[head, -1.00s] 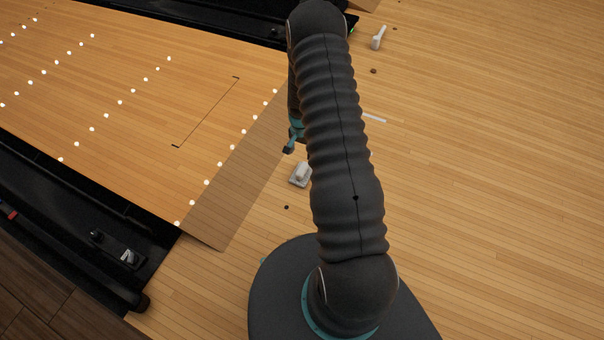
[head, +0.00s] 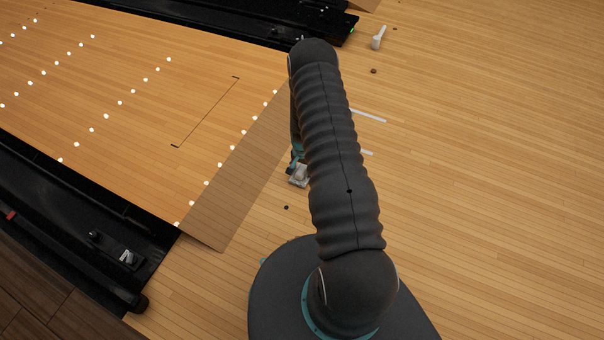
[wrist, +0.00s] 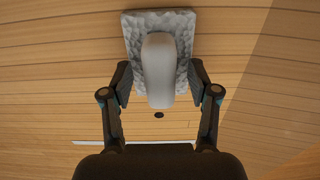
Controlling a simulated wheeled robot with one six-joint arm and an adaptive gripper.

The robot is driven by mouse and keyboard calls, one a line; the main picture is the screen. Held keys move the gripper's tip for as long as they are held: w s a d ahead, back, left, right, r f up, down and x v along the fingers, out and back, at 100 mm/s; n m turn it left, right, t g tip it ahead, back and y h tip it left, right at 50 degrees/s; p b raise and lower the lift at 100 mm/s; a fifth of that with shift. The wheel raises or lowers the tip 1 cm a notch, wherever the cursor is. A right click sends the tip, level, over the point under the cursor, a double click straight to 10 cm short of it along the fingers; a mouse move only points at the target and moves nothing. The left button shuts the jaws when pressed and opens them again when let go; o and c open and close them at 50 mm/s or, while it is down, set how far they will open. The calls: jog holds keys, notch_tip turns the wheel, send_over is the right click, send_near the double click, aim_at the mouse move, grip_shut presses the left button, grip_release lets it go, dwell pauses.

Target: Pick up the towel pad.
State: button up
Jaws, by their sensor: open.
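The towel pad is a grey, fluffy rectangular pad (wrist: 133,40) with a smooth pale handle on top, lying on the wood floor. In the head view the towel pad (head: 302,181) shows just left of my arm, partly covered by my gripper (head: 292,168). In the wrist view my gripper (wrist: 160,88) is open, with one finger on each side of the pad's near end and handle. I cannot tell whether the fingers touch the pad.
A similar pale-handled object (head: 378,37) stands on the floor at the upper right. A small dark dot (head: 286,207) marks the floor nearby. The floor to the right is mostly clear.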

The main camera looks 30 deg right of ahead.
aim_at(302, 168)
grip_shut()
jog(key=shift+r, duration=0.15)
notch_tip(302, 168, up, 4)
jog(key=shift+a+r, duration=0.1)
jog(key=shift+r, duration=0.1)
jog(key=s+a+r, duration=0.6)
jog(key=s+a, duration=0.1)
jog(key=a, duration=0.2)
jog(key=shift+a+r+p, duration=0.15)
jog(key=shift+p, duration=0.3)
